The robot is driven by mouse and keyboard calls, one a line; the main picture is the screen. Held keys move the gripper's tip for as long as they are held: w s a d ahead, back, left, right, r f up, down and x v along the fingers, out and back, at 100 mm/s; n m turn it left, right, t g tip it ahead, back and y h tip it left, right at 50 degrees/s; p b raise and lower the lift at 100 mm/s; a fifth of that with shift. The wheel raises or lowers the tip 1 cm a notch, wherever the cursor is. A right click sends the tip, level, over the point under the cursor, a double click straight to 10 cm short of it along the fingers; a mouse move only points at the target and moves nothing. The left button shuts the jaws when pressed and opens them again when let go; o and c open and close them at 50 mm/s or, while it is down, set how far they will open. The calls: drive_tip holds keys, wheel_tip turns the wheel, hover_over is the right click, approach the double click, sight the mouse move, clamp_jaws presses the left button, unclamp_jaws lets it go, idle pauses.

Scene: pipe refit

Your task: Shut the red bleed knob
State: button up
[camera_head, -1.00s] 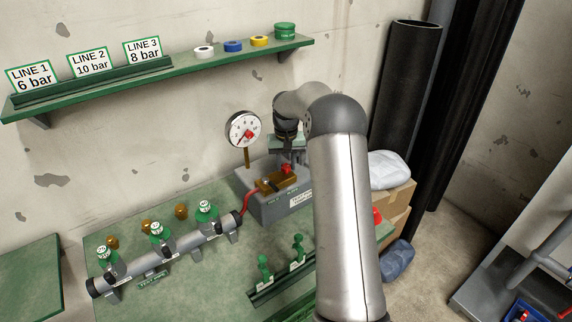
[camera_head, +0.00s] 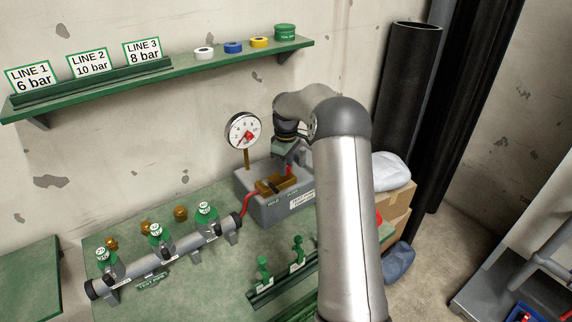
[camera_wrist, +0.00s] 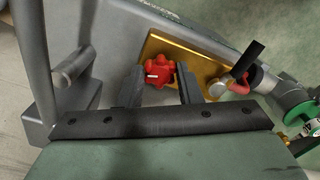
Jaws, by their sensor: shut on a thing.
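The red bleed knob (camera_wrist: 157,73) sits on a brass block (camera_wrist: 200,62) on the grey test pump. In the wrist view it lies between the two fingers of my gripper (camera_wrist: 160,80), which are shut on it. A short white mark shows on the knob. In the head view my gripper (camera_head: 289,160) reaches down to the right end of the brass block (camera_head: 272,186), and only a sliver of red shows beside it. The round gauge (camera_head: 243,131) stands behind the block on a brass stem; its fine reading is too small to tell.
A grey pipe (camera_head: 170,259) with several green-topped valves runs across the green bench, joined to the pump by a red hose (camera_head: 247,200). A rack (camera_head: 283,282) with green valves stands in front. A shelf (camera_head: 190,66) with pressure signs and tape rolls hangs above.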

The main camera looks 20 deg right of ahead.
drive_tip(key=n, duration=0.7)
drive_tip(key=shift+r+p, duration=0.1)
drive_tip(key=shift+p, duration=0.25)
drive_tip(key=n, duration=0.4)
drive_tip(key=shift+p, duration=0.3)
drive_tip(key=shift+n, duration=1.6)
drive_tip(key=shift+p, duration=0.3)
drive_tip(key=o, duration=0.8)
